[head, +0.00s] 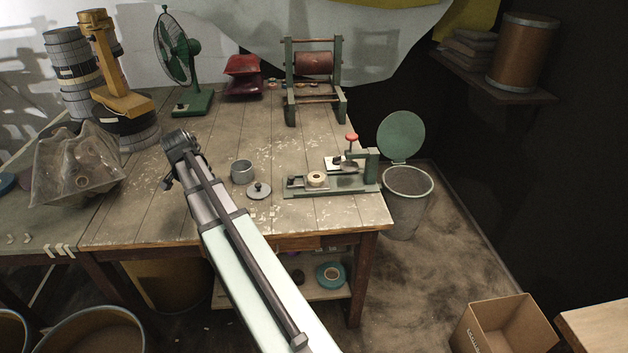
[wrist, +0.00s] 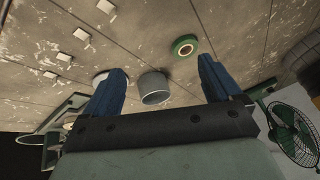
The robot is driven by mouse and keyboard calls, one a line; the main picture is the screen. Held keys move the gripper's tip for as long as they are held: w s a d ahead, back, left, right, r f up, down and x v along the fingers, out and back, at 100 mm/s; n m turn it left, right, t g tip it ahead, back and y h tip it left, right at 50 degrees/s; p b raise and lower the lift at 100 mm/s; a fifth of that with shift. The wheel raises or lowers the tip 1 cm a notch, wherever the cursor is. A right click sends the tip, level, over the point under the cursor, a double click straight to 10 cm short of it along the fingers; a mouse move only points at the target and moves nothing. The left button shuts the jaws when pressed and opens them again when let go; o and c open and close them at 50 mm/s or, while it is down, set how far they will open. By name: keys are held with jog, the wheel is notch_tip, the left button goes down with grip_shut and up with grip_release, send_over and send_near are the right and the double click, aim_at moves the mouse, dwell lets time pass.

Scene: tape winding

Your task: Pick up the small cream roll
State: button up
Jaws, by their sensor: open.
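The small cream roll (head: 317,179) sits on the low green bench device (head: 335,185) at the right front of the table, in the head view. In the wrist view only part of this device shows at the left edge, and I cannot make out the roll clearly there. My gripper (wrist: 160,75) is open, with two blue fingers apart and nothing between them. In the head view my gripper end (head: 170,178) is above the table, well left of the cream roll. A grey metal pot (head: 242,171) stands between them.
A round lid with a knob (head: 259,190) lies beside the pot. A green roll (wrist: 184,46) and several small white blocks (wrist: 81,35) lie on the table in the wrist view. A green fan (head: 180,60) and a red drum winder (head: 314,75) stand at the back.

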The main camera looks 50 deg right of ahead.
jog(key=s+d+r+m+g, duration=0.1)
jog(key=s+d+m, duration=0.1)
jog(key=s+d, duration=0.35)
jog(key=s+d+r+m+g, duration=0.1)
jog(key=s+d+r, duration=0.15)
jog(key=d, duration=0.65)
jog(key=m+g, duration=0.2)
jog(key=m, duration=0.1)
send_near(315, 174)
jog(key=shift+h, duration=0.4)
jog(key=shift+s+a+f+x, duration=0.1)
jog(key=shift+s+a+x, duration=0.15)
jog(key=shift+x, duration=1.15)
jog(key=shift+s+a+f+x, duration=0.1)
jog(key=shift+s+a+x, duration=0.1)
jog(key=shift+x, duration=1.2)
jog(key=shift+s+a+f+x, duration=0.15)
jog(key=shift+a+x, duration=0.1)
jog(key=shift+x, duration=1.15)
jog(key=shift+r, duration=0.15)
jog(key=c, duration=1.2)
jog(key=shift+o, duration=0.2)
jog(key=shift+r, duration=0.1)
